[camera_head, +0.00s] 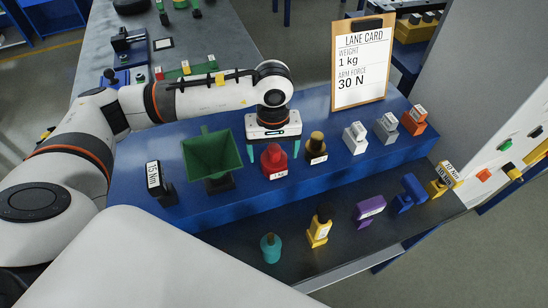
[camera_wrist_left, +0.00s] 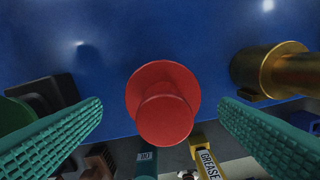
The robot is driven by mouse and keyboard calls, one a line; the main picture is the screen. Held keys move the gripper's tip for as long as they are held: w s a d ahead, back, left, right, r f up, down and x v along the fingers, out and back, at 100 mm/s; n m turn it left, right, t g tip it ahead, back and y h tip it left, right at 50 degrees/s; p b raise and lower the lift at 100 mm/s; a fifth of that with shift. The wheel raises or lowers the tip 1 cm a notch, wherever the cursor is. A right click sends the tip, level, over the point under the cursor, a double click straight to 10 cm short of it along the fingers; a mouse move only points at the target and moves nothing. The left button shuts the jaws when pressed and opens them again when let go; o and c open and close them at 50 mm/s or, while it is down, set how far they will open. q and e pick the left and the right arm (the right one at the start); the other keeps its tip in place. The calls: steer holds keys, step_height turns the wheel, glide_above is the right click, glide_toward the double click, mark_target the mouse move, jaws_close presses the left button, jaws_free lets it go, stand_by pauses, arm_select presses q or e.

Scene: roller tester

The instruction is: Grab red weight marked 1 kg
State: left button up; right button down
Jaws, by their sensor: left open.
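The red weight (camera_head: 274,160) stands upright on the blue raised shelf (camera_head: 330,150), with a label on its front too small to read for certain. My left gripper (camera_head: 273,150) is open, with its green fingers on either side of the weight. In the left wrist view the red weight (camera_wrist_left: 163,103) is seen from above, centred between the two green fingers (camera_wrist_left: 162,125), with a gap on each side. A lane card (camera_head: 360,62) on a clipboard reads weight 1 kg, arm force 30 N. My right gripper is not visible.
A brass weight (camera_head: 316,147) stands close on the right, also in the wrist view (camera_wrist_left: 273,70). A green funnel (camera_head: 212,158) is to the left. Grey weights (camera_head: 355,137) and an orange one (camera_head: 414,120) stand further right. Several coloured items, including a teal bottle (camera_head: 270,248), stand on the lower shelf.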

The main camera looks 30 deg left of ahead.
mark_target(275, 159)
arm_select(q)
step_height(275, 159, down, 4)
steer(key=shift+w+r+p, duration=0.15)
steer(key=shift+r+p, duration=0.05)
steer(key=shift+p, duration=0.65)
steer(key=shift+f, duration=0.6)
steer(key=c, duration=1.7)
steer(key=shift+w+r, duration=0.1)
jaws_close()
steer(key=shift+w+r, duration=0.1)
